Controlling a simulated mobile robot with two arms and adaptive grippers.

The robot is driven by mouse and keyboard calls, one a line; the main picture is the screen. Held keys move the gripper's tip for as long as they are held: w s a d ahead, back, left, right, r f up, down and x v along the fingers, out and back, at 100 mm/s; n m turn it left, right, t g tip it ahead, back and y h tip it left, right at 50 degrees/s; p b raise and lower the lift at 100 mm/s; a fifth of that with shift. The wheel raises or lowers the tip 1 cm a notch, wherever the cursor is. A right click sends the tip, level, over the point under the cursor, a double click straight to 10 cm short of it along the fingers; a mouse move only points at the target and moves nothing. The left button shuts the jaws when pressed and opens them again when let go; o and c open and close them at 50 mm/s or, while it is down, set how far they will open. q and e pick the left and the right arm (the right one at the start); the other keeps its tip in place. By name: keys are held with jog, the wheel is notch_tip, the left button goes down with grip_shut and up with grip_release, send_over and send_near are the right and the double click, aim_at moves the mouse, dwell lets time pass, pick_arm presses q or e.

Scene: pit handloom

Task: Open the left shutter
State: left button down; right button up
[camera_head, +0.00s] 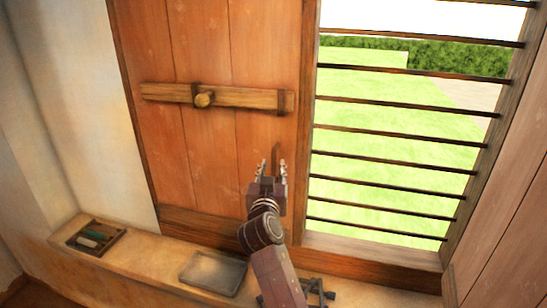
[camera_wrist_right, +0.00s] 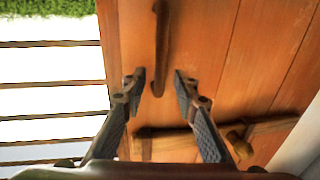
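The left shutter (camera_head: 215,60) is a panel of reddish-brown wooden boards, standing in its frame beside the barred opening. It also fills much of the right wrist view (camera_wrist_right: 215,45). A slim upright wooden handle (camera_head: 275,155) is on its right side, near the edge; in the right wrist view the handle (camera_wrist_right: 161,45) runs down between my fingertips. My right gripper (camera_head: 271,170) is open at the handle. In the right wrist view its fingers (camera_wrist_right: 160,82) stand on either side of the handle's end, with gaps visible. My left gripper is not in view.
A wooden bar (camera_head: 240,97) with a round knob (camera_head: 204,100) crosses the shutter. Dark horizontal bars (camera_head: 400,133) span the opening to the right. The ledge below holds a compartment tray (camera_head: 96,237) and a shallow grey tray (camera_head: 213,272). A wooden panel (camera_head: 510,200) stands far right.

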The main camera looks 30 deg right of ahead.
aim_at(273, 163)
jog(key=shift+p+x, duration=0.5)
jog(key=shift+x, duration=1.25)
jog(key=shift+c, duration=0.5)
grip_shut()
